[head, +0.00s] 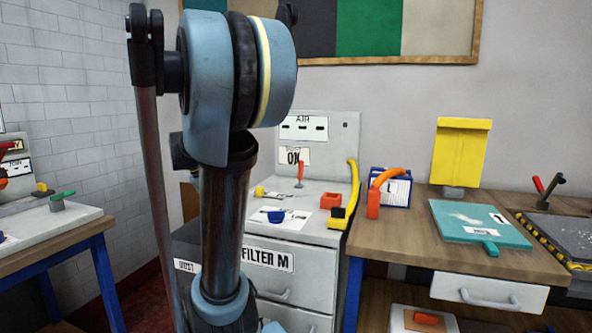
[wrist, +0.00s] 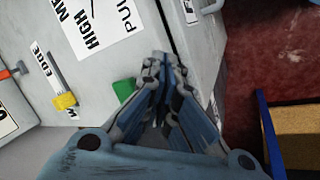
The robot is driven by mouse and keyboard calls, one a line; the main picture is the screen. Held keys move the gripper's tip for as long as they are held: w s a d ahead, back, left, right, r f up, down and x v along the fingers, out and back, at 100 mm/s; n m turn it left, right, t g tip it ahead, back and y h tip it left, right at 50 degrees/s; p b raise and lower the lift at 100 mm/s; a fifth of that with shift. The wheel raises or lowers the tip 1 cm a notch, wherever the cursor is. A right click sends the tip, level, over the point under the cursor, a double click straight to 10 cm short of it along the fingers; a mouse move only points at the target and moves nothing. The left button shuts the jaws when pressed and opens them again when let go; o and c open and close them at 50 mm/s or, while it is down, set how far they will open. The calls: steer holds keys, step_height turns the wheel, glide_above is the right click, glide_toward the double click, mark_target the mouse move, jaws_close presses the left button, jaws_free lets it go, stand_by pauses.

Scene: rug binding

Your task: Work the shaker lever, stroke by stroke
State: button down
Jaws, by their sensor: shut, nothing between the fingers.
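No part is plainly marked as the shaker lever, so I cannot tell which it is. In the wrist view, my gripper (wrist: 163,62) is shut and empty, in front of a pale grey surface. A green block-like part (wrist: 123,89) is just left of the fingers; I cannot tell whether they touch. A yellow knob (wrist: 65,102) sits farther left. In the head view, the grey cabinet (head: 320,262) has an upright red lever (head: 300,172) and a curved yellow handle (head: 350,190) at its right edge. A green-handled lever (head: 62,195) is on the left bench. My gripper is hidden in the head view.
My arm covers the cabinet's left part in the head view. The wooden bench (head: 400,238) at right holds an orange bent part (head: 378,190) and a teal plate (head: 470,218). In the wrist view, red floor (wrist: 250,50) and a blue-edged wooden piece (wrist: 300,130) lie at right.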

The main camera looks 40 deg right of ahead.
steer(key=w+d+r+m+g+h, duration=0.1)
steer(key=w+d+r+g+h, duration=0.2)
steer(key=w+d, duration=0.65)
steer(key=w+d+r+g+h, duration=0.1)
steer(key=w+d+r+h, duration=0.1)
steer(key=w+d+r, duration=0.55)
steer(key=w+d+f+g+h, duration=0.1)
steer(key=w+d+f, duration=0.1)
steer(key=w+d, duration=0.2)
steer(key=w+d+f+m+g+h, duration=0.1)
steer(key=w+d, duration=0.3)
steer(key=d, duration=0.6)
steer(key=w+d+f+m+g+h, duration=0.1)
steer(key=w+d+f+g, duration=0.2)
steer(key=d, duration=0.4)
steer(key=shift+w+f, duration=0.1)
steer(key=shift+w, duration=0.8)
steer(key=shift+w+d+f+m+g+h, duration=0.3)
steer(key=shift+d+f+g, duration=0.1)
steer(key=shift+d, duration=0.15)
steer(key=shift+s+d, duration=0.1)
steer(key=shift+s, duration=0.05)
